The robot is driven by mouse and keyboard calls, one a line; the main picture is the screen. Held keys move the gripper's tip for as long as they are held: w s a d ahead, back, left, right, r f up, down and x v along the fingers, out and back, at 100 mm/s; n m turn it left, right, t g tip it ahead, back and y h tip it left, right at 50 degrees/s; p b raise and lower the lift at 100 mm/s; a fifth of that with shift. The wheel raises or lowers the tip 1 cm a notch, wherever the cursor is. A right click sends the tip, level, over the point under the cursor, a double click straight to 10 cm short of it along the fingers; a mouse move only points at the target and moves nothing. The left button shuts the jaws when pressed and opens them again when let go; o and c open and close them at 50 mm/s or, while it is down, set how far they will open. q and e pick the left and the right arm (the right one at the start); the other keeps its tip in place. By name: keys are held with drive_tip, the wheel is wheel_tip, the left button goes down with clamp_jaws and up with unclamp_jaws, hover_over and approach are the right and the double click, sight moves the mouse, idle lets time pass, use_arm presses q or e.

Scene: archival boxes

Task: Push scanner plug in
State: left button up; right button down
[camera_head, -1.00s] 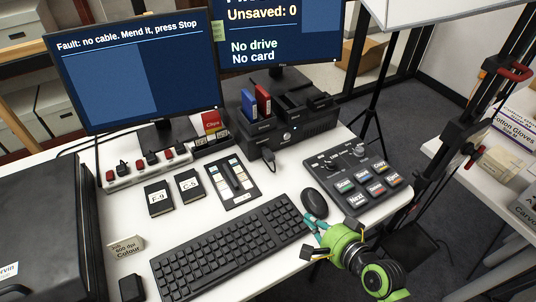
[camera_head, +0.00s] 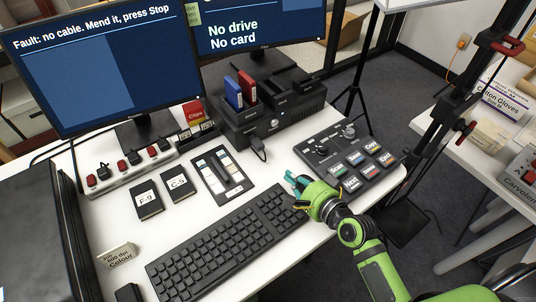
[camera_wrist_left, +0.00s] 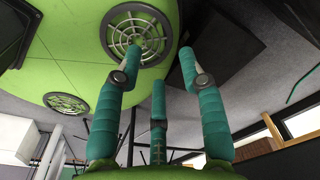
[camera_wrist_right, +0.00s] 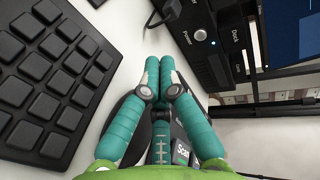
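A dark plug (camera_head: 258,149) on a short cable lies on the white desk at the front of the black drive dock (camera_head: 272,128). It also shows at the top of the right wrist view (camera_wrist_right: 167,10). I cannot tell whether it is the scanner's. My right gripper (camera_head: 294,181) is above the desk between the keyboard and the button panel, short of the plug. In the right wrist view its fingers (camera_wrist_right: 160,68) are empty, two tips close together and the third apart. My left gripper (camera_wrist_left: 160,62) shows only in its wrist view, open and empty, near a green surface with round grilles.
A white power strip (camera_head: 138,163) with red switches and black plugs lies at the back left. A keyboard (camera_head: 225,245), a button panel (camera_head: 350,160) and a slider panel (camera_head: 222,176) crowd the desk. The left monitor (camera_head: 100,60) reads "Fault: no cable".

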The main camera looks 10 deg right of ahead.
approach(261, 149)
drive_tip(key=x, duration=0.5)
drive_tip(key=shift+f, duration=0.45)
use_arm(q)
drive_tip(key=shift+w+r, duration=0.15)
drive_tip(key=shift+w, duration=0.4)
use_arm(e)
drive_tip(key=shift+w+a, duration=0.2)
drive_tip(key=shift+w, duration=0.5)
use_arm(q)
drive_tip(key=shift+s, duration=0.1)
use_arm(e)
drive_tip(key=shift+w+a, duration=0.2)
drive_tip(key=shift+w, duration=0.3)
drive_tip(key=shift+w+a, duration=0.25)
drive_tip(key=shift+w, duration=0.25)
use_arm(q)
drive_tip(key=shift+s+a, duration=0.1)
use_arm(e)
drive_tip(key=shift+s, duration=0.1)
